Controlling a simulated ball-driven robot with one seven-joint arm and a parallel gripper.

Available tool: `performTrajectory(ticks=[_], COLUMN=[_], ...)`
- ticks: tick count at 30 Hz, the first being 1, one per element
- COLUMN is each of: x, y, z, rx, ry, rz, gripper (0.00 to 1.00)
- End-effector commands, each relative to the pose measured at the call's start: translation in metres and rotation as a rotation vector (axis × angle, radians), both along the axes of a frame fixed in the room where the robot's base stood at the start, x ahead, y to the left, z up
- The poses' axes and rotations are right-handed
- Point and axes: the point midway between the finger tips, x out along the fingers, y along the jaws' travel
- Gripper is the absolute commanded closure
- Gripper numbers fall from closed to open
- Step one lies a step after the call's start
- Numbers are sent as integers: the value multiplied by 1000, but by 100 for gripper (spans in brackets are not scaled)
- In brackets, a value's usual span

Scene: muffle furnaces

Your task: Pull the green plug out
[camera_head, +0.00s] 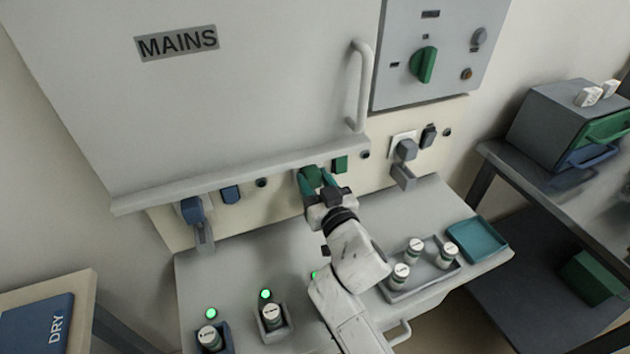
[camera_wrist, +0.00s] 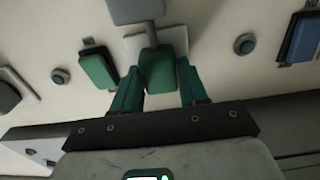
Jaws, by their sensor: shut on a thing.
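The green plug (camera_head: 311,177) sits at the white wall socket (camera_head: 299,176) in the panel below the large cabinet. My gripper (camera_head: 314,186) reaches it from the front and is shut on it. In the wrist view the plug (camera_wrist: 159,72) is between the two teal fingers of my gripper (camera_wrist: 160,80), one on each side. The plug overlaps the white socket plate (camera_wrist: 172,40), and I see no clear gap between them. A grey block (camera_wrist: 135,10) on a short stem adjoins the plug.
A green switch (camera_head: 340,163) is close beside the socket. A blue plug (camera_head: 191,210) is at left and a grey plug (camera_head: 406,150) at right. The bench below holds a tray (camera_head: 423,283) of jars and a teal tray (camera_head: 474,251). The cabinet's lower edge (camera_head: 240,180) overhangs closely.

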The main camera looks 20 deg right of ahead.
Motion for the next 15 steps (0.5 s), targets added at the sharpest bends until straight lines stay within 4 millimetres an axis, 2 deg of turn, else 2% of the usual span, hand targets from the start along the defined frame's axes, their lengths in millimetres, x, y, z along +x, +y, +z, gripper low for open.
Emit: performTrajectory(ticks=[1,3,9,15], x=[0,0,-1,-25], y=[0,0,0,0], z=[0,0,0,-1], rx=[0,0,0,-1], ry=[0,0,0,0], rz=[0,0,0,1], gripper=[93,99,100,100])
